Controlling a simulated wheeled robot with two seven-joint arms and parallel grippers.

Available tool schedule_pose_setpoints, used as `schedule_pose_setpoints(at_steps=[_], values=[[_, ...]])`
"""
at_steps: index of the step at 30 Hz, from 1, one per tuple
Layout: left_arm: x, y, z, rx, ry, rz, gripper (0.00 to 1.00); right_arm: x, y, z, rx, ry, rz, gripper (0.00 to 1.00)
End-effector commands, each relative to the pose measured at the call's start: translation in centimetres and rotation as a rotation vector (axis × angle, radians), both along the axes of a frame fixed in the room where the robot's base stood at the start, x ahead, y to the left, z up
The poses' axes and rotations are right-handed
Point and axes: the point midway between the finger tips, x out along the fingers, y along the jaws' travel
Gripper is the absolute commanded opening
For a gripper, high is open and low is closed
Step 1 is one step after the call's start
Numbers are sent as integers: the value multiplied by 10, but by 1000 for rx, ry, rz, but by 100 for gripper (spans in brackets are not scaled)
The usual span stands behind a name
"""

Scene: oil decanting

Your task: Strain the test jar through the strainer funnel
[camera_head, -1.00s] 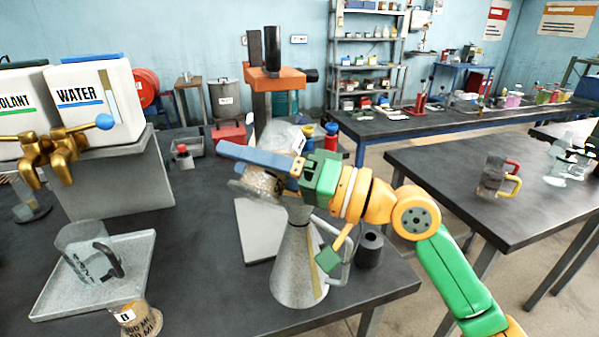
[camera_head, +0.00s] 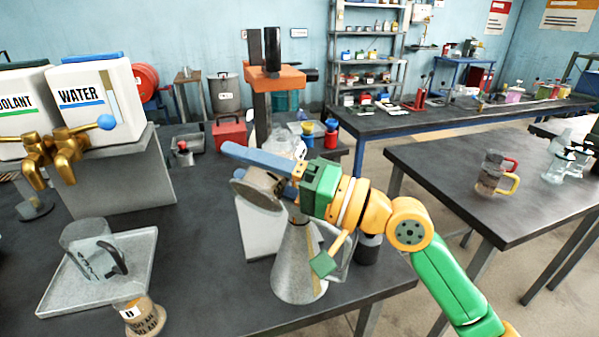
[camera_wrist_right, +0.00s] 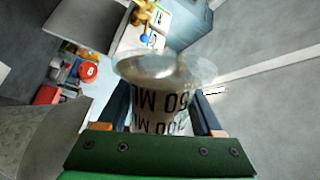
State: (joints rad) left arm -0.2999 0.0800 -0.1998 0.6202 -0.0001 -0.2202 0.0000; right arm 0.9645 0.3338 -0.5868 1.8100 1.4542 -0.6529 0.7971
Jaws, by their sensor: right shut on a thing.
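My right gripper (camera_head: 272,170) is shut on the clear test jar, held tilted above the conical metal vessel (camera_head: 299,268). In the right wrist view the jar (camera_wrist_right: 165,112) sits between the fingers, with black millilitre marks and a wide round clear end. In the head view a grey round face (camera_head: 258,190) shows just below the blue finger; I cannot tell whether it is the jar's end or part of the strainer funnel. The vessel's top and the funnel are largely hidden by the gripper and jar. No flowing liquid is clearly visible. My left gripper is out of view.
A clear jug (camera_head: 92,248) stands in a grey tray (camera_head: 60,290) at the left, with a brown jar marked B (camera_head: 140,316) beside it. Coolant and water tanks (camera_head: 97,97) stand behind. An orange-topped stand (camera_head: 272,78) rises behind the vessel.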

Motion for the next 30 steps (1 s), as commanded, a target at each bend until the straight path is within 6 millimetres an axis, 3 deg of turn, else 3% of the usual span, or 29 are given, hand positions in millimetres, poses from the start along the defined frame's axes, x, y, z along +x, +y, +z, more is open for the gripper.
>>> schedule_pose_setpoints(at_steps=[30], values=[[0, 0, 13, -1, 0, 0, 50, 1, 0, 6, 32, 65, -1, 1]])
